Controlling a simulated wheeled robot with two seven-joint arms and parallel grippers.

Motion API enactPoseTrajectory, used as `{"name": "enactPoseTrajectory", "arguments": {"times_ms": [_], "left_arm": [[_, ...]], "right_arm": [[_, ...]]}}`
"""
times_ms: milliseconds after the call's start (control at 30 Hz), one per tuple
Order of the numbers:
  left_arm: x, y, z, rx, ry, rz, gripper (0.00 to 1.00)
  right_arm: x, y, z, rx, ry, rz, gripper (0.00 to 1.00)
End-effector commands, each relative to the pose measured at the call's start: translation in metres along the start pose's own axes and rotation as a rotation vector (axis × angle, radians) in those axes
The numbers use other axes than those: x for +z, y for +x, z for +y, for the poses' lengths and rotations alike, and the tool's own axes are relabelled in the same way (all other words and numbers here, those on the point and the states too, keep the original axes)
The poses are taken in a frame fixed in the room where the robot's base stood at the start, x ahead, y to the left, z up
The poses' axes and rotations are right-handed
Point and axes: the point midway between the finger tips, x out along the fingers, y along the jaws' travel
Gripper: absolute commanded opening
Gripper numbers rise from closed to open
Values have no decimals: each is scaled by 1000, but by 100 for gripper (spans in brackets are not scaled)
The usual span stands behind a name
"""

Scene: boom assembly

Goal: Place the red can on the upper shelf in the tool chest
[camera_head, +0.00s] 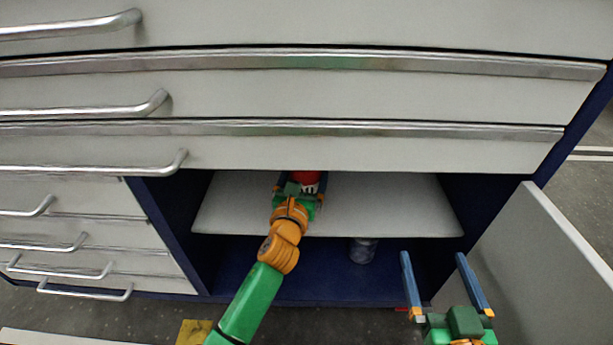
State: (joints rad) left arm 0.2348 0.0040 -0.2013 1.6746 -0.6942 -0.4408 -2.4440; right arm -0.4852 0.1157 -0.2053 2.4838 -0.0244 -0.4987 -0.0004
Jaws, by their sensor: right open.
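The red can (305,178) is on or just above the white upper shelf (400,205) inside the tool chest, with only its red and white side showing and its top cut off by the drawer edge. My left gripper (303,186) reaches into the compartment with its fingers on either side of the can. I cannot tell whether they touch it, and the gripper hides the can's base. My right gripper (438,270) is open and empty, low in front of the compartment opening.
A greyish can (362,250) stands on the blue lower floor under the shelf. The open door (545,255) hangs at the right, close to my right gripper. Closed drawers with metal handles (90,168) are above and at left. The shelf is clear on both sides.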

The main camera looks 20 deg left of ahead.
Motion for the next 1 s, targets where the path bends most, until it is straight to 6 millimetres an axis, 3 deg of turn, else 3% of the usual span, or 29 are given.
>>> {"name": "enactPoseTrajectory", "arguments": {"times_ms": [200,667,700,733,1000], "left_arm": [[-4,0,0,-1,0,-2,4],[-6,0,0,-1,0,-2,4],[-6,0,0,-1,0,0,96],[-6,0,0,-1,0,0,100],[-5,0,0,-1,0,0,100]], "right_arm": [[-26,0,-3,-7,-3,137,100],[-33,-1,-3,-8,-4,174,100],[-34,-1,-3,-8,-4,179,100],[-34,-1,-3,-8,-4,179,100],[-34,-1,-3,-8,-4,173,100]]}}
